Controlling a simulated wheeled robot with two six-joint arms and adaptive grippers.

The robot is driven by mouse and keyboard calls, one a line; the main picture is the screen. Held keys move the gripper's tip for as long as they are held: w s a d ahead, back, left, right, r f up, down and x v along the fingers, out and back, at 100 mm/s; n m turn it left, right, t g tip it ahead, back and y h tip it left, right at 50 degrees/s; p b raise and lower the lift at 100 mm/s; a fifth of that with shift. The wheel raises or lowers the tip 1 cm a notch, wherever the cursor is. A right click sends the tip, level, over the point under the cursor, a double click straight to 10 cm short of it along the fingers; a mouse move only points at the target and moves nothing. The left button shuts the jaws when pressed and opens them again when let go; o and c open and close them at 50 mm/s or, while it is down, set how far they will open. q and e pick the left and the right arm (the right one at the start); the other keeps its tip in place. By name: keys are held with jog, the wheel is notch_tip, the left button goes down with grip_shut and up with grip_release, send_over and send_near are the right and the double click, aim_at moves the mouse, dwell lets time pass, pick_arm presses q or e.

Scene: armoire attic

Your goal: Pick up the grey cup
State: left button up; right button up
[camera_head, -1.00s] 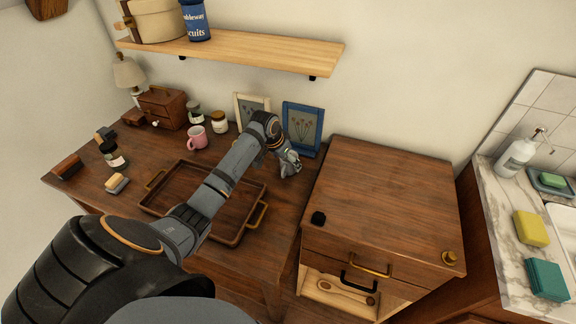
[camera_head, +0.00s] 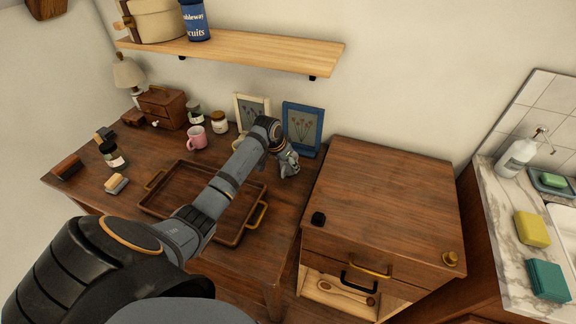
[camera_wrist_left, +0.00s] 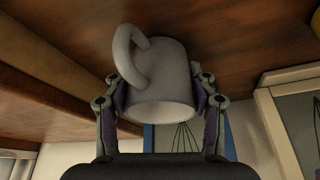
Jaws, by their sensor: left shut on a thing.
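The grey cup (camera_wrist_left: 160,81) is in the left wrist view, its loop handle toward the upper left and its rim toward my palm. My left gripper (camera_wrist_left: 161,98) has one finger on each side of it and is shut on its body. In the head view my left gripper (camera_head: 289,166) is low over the back right of the dark wooden table (camera_head: 270,222), in front of the blue picture frame (camera_head: 290,133). There the cup is mostly hidden by the gripper, and I cannot tell whether it touches the tabletop. My right gripper is not in view.
A wooden tray (camera_head: 158,211) with brass handles lies left of the gripper, under my arm. A pink mug (camera_head: 196,138) and jars stand behind it. A cream frame (camera_head: 240,103) stands at the back. The cabinet top (camera_head: 385,195) at right is mostly clear.

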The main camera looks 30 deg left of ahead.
pick_arm(q)
jog(key=shift+r, duration=0.55)
jog(key=v, duration=0.2)
jog(key=d+v, duration=0.1)
jog(key=v, duration=0.2)
jog(key=s+v, duration=0.1)
jog(key=v, duration=0.2)
jog(key=shift+d, duration=0.35)
jog(key=shift+s+d+r+p, duration=0.15)
jog(key=shift+s+d+r, duration=0.55)
jog(key=shift+s, duration=0.8)
jog(key=shift+s+d+r+p, duration=0.1)
jog(key=shift+s+d+r, duration=0.55)
jog(key=shift+s, duration=0.9)
jog(key=shift+s+d+r+p, duration=0.15)
jog(key=shift+s+d+r, duration=0.3)
jog(key=shift+s+r, duration=0.75)
jog(key=shift+s+f, duration=0.3)
